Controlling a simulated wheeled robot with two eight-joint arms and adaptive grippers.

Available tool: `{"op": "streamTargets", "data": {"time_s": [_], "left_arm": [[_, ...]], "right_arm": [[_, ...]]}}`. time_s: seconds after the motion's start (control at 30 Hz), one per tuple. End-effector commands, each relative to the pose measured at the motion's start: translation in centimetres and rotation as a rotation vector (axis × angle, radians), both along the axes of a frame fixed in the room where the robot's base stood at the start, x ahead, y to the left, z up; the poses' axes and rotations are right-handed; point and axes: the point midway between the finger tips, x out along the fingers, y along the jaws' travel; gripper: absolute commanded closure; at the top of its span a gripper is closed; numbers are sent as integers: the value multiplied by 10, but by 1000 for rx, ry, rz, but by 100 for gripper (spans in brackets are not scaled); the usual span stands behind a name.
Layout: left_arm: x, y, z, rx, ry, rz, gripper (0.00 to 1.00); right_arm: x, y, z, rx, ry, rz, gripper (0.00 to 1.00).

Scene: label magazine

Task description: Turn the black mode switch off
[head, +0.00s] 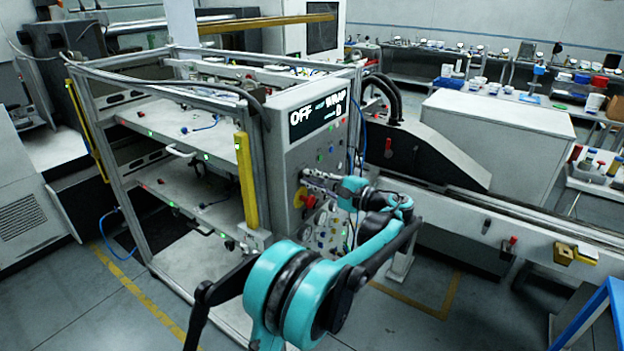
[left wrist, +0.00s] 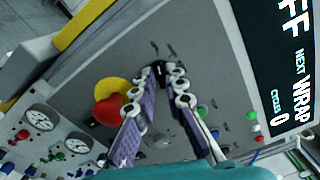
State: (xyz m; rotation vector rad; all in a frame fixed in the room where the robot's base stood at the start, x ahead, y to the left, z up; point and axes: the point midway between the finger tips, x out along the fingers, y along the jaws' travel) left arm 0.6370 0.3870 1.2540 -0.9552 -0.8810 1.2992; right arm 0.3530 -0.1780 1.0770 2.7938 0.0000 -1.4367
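My left gripper (head: 308,178) reaches the front of the grey control panel (head: 293,152). In the left wrist view, its two fingers (left wrist: 159,72) come together at their tips on a small black part, which looks like the black mode switch (left wrist: 158,66). The fingers hide most of the switch, so its angle is hard to read. The panel display (head: 318,115) reads "OFF" and "WRAP"; part of it also shows in the left wrist view (left wrist: 285,60). My right gripper is in neither view.
A red mushroom button on a yellow base (left wrist: 110,100) sits just left of the fingers; it also shows in the head view (head: 307,200). Green, white and red buttons (left wrist: 252,120) lie right of the fingers. Gauges (left wrist: 38,118) are at lower left. A yellow post (head: 246,180) stands beside the panel.

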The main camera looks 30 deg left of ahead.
Motion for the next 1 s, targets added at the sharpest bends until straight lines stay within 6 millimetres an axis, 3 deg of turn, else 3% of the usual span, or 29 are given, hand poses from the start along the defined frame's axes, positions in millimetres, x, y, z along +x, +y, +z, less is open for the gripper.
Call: {"op": "streamTargets", "data": {"time_s": [0.33,0.47,0.8,1.0], "left_arm": [[0,-1,0,1,1,0,72],[0,-12,1,2,1,-4,72],[-5,-83,0,2,1,-4,72],[-8,-111,0,2,1,-2,72]], "right_arm": [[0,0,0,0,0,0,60],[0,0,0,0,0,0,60],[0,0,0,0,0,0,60],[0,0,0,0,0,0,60]]}}
